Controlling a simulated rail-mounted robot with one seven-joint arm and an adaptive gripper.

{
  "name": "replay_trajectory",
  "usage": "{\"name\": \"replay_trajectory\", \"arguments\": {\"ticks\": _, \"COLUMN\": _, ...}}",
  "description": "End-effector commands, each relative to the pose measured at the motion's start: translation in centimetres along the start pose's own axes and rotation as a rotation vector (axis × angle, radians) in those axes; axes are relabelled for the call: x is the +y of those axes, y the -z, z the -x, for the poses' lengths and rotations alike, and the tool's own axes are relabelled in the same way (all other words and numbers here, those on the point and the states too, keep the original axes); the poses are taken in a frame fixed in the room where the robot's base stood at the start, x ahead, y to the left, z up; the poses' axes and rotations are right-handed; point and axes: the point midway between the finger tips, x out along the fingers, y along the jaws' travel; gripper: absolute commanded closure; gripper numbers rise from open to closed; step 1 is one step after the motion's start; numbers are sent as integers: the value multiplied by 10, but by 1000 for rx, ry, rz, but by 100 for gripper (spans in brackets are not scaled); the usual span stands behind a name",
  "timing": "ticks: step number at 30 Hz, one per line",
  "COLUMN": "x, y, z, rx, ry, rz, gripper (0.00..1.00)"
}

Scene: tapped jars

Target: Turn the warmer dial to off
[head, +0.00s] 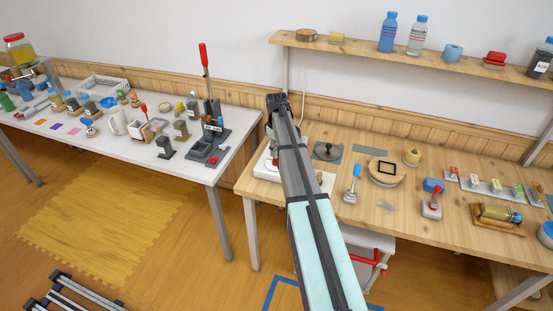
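A low white unit (266,172), which may be the warmer, sits at the left end of the wooden table. My arm crosses in front and hides much of it. A small red part (275,161) shows at its top beside the arm. I cannot make out the dial or its setting. My gripper (277,100) is at the far end of the raised arm, above the back of the wooden table and apart from the unit. Its fingers are too small and dark to tell open from shut.
A dark plate with a knob (327,151), a blue-topped tool (352,184) and a round wooden board (386,172) stand right of the arm. A wall shelf (350,46) holds bottles. A red-handled press (211,125) stands on the white table (205,172) at left.

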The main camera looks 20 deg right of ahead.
Motion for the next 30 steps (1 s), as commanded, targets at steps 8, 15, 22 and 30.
{"name": "replay_trajectory", "arguments": {"ticks": 8, "x": 0, "y": 0, "z": -23, "rx": 0, "ry": 0, "rz": 0, "gripper": 65}}
{"name": "replay_trajectory", "arguments": {"ticks": 15, "x": 0, "y": 0, "z": -40, "rx": 0, "ry": 0, "rz": 0, "gripper": 65}}
{"name": "replay_trajectory", "arguments": {"ticks": 22, "x": 0, "y": 0, "z": -40, "rx": 0, "ry": 0, "rz": 0, "gripper": 65}}
{"name": "replay_trajectory", "arguments": {"ticks": 30, "x": 0, "y": 0, "z": -41, "rx": 0, "ry": 0, "rz": 0, "gripper": 76}}
